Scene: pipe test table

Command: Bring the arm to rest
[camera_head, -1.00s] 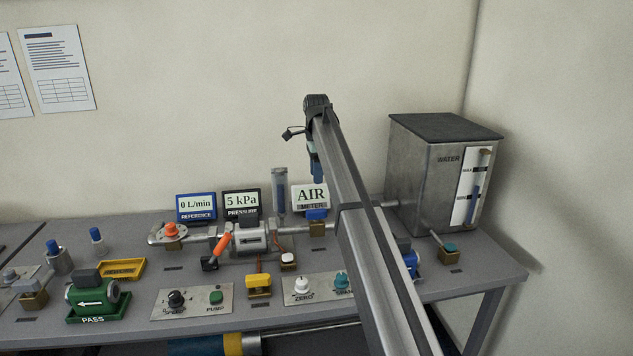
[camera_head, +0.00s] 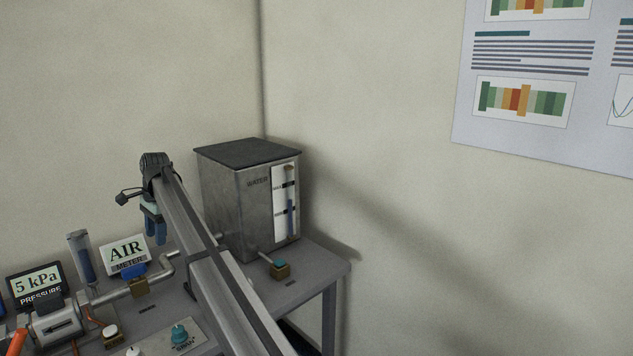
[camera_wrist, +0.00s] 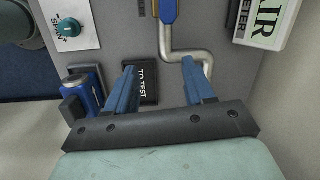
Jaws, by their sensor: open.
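My gripper (camera_head: 155,228) hangs at the end of my raised arm, above the back part of the table, between the AIR meter sign and the water tank. In the wrist view its two blue fingers (camera_wrist: 163,88) stand apart with nothing between them. Below them show the grey table top, a black plate marked TO TEST (camera_wrist: 146,84) and a bent metal pipe (camera_wrist: 187,55). The gripper appears to touch nothing.
The AIR meter (camera_head: 125,253), pressure display (camera_head: 38,284) and clear cylinder (camera_head: 80,255) stand left.

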